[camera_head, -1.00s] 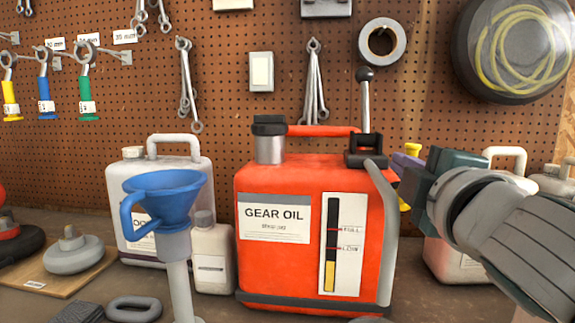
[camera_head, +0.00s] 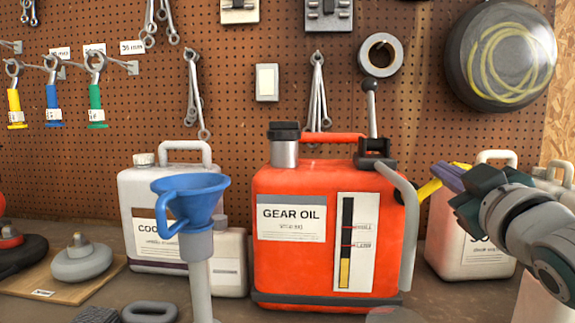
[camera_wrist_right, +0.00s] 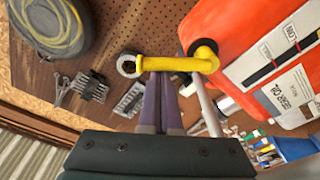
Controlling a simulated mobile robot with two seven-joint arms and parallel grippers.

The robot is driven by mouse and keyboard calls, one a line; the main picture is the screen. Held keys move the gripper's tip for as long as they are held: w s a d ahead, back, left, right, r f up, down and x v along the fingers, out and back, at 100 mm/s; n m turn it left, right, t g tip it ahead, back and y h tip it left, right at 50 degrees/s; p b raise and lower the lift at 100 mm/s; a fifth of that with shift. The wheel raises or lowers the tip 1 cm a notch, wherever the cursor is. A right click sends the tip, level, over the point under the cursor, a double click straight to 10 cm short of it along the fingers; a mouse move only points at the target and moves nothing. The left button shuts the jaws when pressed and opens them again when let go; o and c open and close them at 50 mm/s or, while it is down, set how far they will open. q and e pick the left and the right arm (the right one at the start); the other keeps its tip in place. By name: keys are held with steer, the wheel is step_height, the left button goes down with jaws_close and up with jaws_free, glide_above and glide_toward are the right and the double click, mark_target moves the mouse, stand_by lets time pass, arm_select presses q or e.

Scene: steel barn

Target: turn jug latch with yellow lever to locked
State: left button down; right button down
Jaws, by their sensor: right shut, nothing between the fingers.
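The red gear oil jug (camera_head: 290,265) stands upright on the bench, its grey side strip facing right. The yellow lever (camera_head: 428,188) sticks out past the jug's right side, slanting up to the right, partly hidden by my right gripper. In the right wrist view the yellow lever (camera_wrist_right: 175,64) runs from a round pivot beside the red jug (camera_wrist_right: 232,40) across the fingertips. My right gripper (camera_head: 447,177) is shut with nothing between its purple fingers (camera_wrist_right: 158,85). The fingertips are at the lever, apparently against it. The latch markings are hidden. My left gripper is out of view.
A black-knobbed upright lever (camera_head: 371,105) stands on the jug's top. A blue funnel (camera_head: 190,197) and white jug (camera_head: 140,200) are left of it. Another white jug (camera_head: 470,240) stands behind my right gripper. A pegboard (camera_head: 240,40) with hung tools closes the back.

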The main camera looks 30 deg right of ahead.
steer(key=shift+s+d+f+m+g+h, duration=0.15)
steer(key=shift+d+f+m+h, duration=0.25)
steer(key=shift+m, duration=0.95)
steer(key=shift+s+d+f+m+g+h, duration=0.15)
steer(key=shift+f+m, duration=0.4)
steer(key=shift+m, duration=0.75)
steer(key=shift+s+d+f+m+h, duration=0.3)
steer(key=shift+f+m, duration=0.2)
steer(key=shift+m, duration=0.85)
steer(key=shift+w, duration=0.1)
